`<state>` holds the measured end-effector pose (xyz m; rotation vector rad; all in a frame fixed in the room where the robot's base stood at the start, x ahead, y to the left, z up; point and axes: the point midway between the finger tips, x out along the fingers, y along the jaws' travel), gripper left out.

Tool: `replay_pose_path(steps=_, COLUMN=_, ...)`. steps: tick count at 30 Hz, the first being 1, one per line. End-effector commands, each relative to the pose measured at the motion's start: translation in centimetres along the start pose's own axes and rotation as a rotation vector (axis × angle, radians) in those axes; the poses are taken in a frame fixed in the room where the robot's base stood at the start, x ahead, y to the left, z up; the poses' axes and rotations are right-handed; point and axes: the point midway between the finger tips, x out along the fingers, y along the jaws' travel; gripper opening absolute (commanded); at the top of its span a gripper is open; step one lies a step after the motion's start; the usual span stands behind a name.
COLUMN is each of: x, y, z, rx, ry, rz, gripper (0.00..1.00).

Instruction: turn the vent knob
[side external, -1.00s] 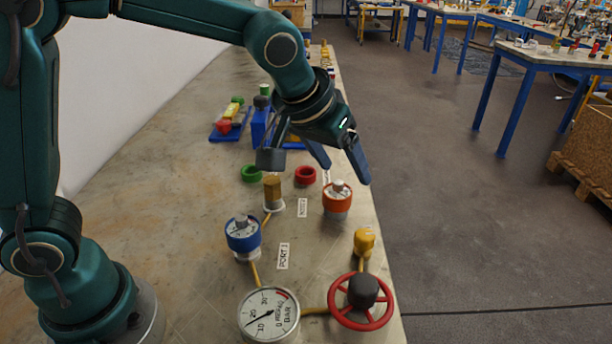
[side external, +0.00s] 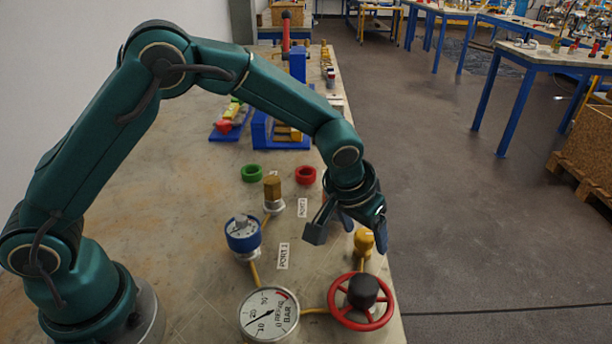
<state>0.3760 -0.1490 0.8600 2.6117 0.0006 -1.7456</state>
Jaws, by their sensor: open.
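A yellow knob (side external: 364,240) stands on a short pipe behind the red handwheel, near the table's right edge. I cannot tell for sure that it is the vent knob, as I see no label on it. My gripper (side external: 348,238) is open and points down, close to the yellow knob and partly beside it in the picture. Whether it touches the knob I cannot tell. The orange-collared vessel is hidden behind my gripper.
A red handwheel (side external: 361,301) with a dark hub and a round pressure gauge (side external: 269,314) stand in front. A blue-collared vessel (side external: 243,236) and a brass hex fitting (side external: 273,188) stand to the left. Green (side external: 251,173) and red rings (side external: 306,176) lie behind.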

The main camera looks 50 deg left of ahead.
Motion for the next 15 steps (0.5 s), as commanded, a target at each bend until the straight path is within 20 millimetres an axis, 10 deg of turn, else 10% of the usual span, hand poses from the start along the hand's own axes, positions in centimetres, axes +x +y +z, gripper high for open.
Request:
replay_pose_path(steps=5, x=0.0, y=-0.02, z=-0.02, rx=0.0, ry=0.001, rz=0.0, gripper=0.74)
replay_pose_path(steps=11, x=-0.02, y=-0.02, z=-0.01, rx=0.0, ry=0.0, rz=0.0, gripper=0.02)
replay_pose_path(steps=15, x=-0.02, y=-0.03, z=0.0, rx=0.001, ry=0.0, rz=0.0, gripper=0.0)
